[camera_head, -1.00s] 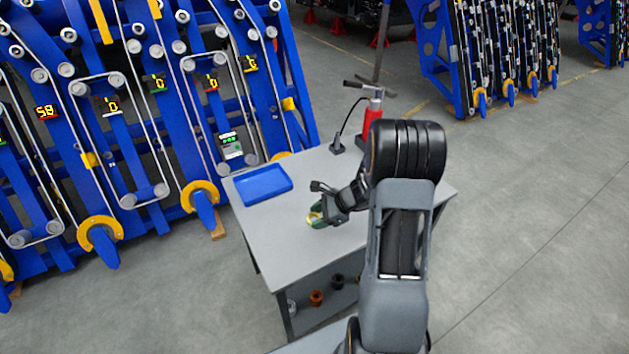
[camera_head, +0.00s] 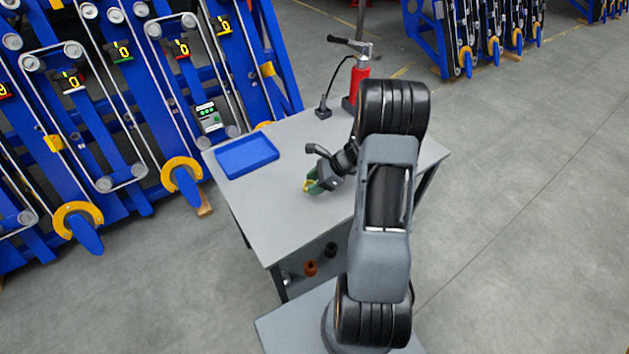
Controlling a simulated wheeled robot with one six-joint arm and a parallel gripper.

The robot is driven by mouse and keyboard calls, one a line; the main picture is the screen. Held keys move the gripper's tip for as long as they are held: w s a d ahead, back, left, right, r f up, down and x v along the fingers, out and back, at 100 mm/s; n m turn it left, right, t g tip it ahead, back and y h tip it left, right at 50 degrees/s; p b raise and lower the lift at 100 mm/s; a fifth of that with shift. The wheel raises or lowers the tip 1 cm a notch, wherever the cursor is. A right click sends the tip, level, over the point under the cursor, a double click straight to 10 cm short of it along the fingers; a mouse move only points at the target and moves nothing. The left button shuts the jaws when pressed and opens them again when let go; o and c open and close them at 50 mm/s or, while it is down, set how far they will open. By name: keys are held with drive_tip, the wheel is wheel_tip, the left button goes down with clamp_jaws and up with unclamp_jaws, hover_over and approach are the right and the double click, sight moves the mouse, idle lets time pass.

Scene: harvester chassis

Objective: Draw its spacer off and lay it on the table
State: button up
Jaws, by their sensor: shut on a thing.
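A small green piece with a yellow edge (camera_head: 310,187) is at the end of my arm, over the grey table (camera_head: 262,222). My gripper (camera_head: 317,183) is shut on it and partly hides it. I cannot tell whether the piece touches the table top or is held just above it. I cannot make out which part of it is the spacer.
A blue tray (camera_head: 247,156) lies at the table's back left. A red hand pump (camera_head: 359,80) stands at the back edge, with a small dark fitting (camera_head: 323,109) beside it. Brown (camera_head: 310,267) and black (camera_head: 330,249) rings sit below the table top. The front left top is clear.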

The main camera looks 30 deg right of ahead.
drive_tip(key=shift+f+b, duration=0.4)
drive_tip(key=shift+f, duration=0.45)
drive_tip(key=o, duration=1)
drive_tip(key=shift+o, duration=0.2)
drive_tip(key=shift+r, duration=0.1)
drive_tip(key=v, duration=1.3)
drive_tip(key=shift+d+r, duration=0.2)
drive_tip(key=shift+d, duration=0.1)
drive_tip(key=shift+s, duration=0.1)
